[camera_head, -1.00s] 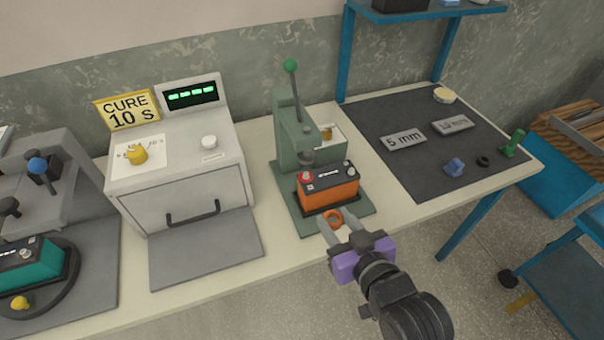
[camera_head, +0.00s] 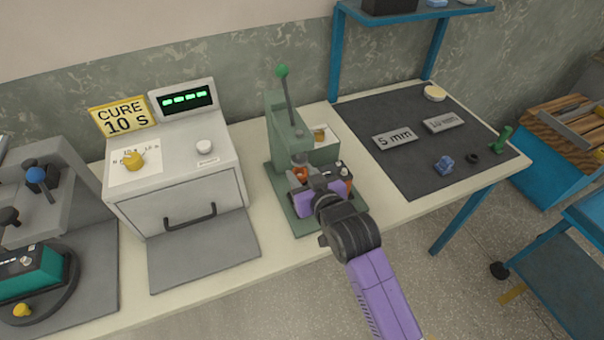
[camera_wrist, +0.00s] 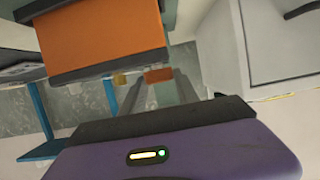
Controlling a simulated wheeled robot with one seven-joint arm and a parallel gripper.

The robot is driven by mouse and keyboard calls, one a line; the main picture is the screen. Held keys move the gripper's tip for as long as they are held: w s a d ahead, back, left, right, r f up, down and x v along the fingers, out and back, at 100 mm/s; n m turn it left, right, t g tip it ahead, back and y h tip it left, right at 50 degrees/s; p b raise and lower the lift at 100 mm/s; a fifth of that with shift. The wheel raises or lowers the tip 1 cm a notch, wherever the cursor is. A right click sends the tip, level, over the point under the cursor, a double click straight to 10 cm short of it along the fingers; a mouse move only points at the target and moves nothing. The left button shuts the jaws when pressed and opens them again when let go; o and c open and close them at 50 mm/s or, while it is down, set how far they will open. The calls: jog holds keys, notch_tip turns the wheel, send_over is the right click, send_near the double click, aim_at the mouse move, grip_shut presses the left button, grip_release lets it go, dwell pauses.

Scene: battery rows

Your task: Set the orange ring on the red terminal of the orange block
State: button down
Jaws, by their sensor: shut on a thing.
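My gripper (camera_head: 302,184) is shut on the orange ring (camera_head: 301,174) and holds it at the left part of the orange block, under the green press. The ring also shows between the fingertips in the wrist view (camera_wrist: 158,75). The orange block (camera_wrist: 105,35) fills the upper left of the wrist view. In the head view my purple gripper body covers most of it, leaving part of its dark top. The red terminal is hidden by the ring and gripper, so I cannot tell whether the ring is around it, touching it or above it.
The green press (camera_head: 284,130) with its upright lever stands close behind my gripper. A grey curing oven (camera_head: 175,175) stands to the left. A dark mat (camera_head: 400,165) with metal plates and small parts lies to the right. The bench's front strip is mostly clear.

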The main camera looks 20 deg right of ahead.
jog(key=shift+f, duration=0.2)
jog(key=shift+f, duration=0.15)
jog(key=c, duration=0.9)
grip_release()
jog(key=v, duration=1.2)
jog(key=shift+b, duration=0.45)
